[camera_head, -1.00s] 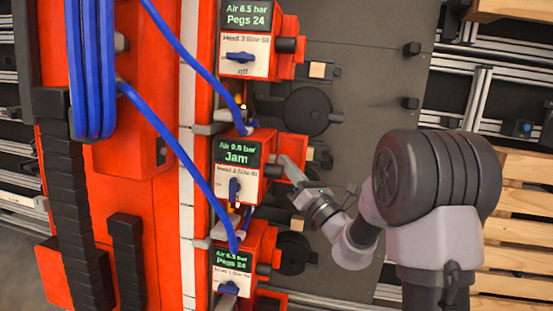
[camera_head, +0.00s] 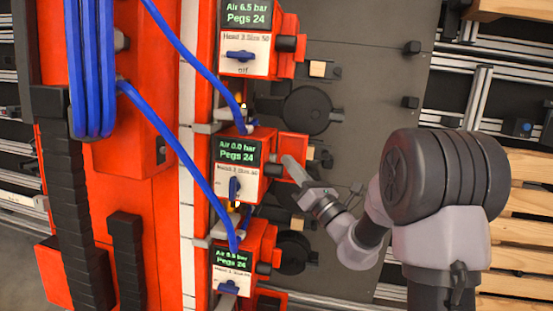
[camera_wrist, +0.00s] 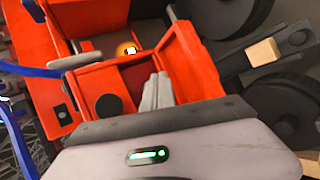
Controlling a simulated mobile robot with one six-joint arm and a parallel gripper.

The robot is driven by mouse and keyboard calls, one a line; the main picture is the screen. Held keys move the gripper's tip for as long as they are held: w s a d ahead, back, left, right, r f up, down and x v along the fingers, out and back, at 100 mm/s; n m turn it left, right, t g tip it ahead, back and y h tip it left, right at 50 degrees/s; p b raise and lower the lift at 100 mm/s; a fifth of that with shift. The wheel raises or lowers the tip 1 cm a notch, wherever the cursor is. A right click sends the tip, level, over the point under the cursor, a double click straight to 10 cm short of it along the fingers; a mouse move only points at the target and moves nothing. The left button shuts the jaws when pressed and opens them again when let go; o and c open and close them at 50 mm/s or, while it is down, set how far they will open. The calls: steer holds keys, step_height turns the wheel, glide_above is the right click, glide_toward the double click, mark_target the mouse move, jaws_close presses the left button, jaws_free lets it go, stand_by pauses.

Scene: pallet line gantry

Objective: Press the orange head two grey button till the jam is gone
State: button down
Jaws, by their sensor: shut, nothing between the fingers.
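Orange head two (camera_head: 259,148) is the middle of three stacked heads in the head view. Its screen (camera_head: 236,151) reads "Air 0.0 bar" and "Pegs 24". Below the screen is a blue rotary switch (camera_head: 234,188), its handle upright. My gripper (camera_head: 289,162) is shut and empty, its tips at the right side of head two. In the wrist view my gripper (camera_wrist: 157,90) reaches into an open-sided orange housing (camera_wrist: 178,62). I cannot make out the grey button; the fingers or housing may hide it. Whether the tips touch anything is unclear.
Head three (camera_head: 262,40) is above and head one (camera_head: 245,262) below, both reading "Pegs 24". A blue hose (camera_head: 180,150) crosses left of head two. Black round parts (camera_head: 307,111) stand behind, on the grey plate. Wooden slats (camera_head: 520,205) lie at right.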

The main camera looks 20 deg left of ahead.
steer(key=shift+d, duration=0.2)
steer(key=d, duration=0.2)
steer(key=w+d, duration=0.1)
steer(key=d, duration=0.2)
steer(key=shift+w+b, duration=0.15)
steer(key=shift+b, duration=0.25)
stand_by(0.6)
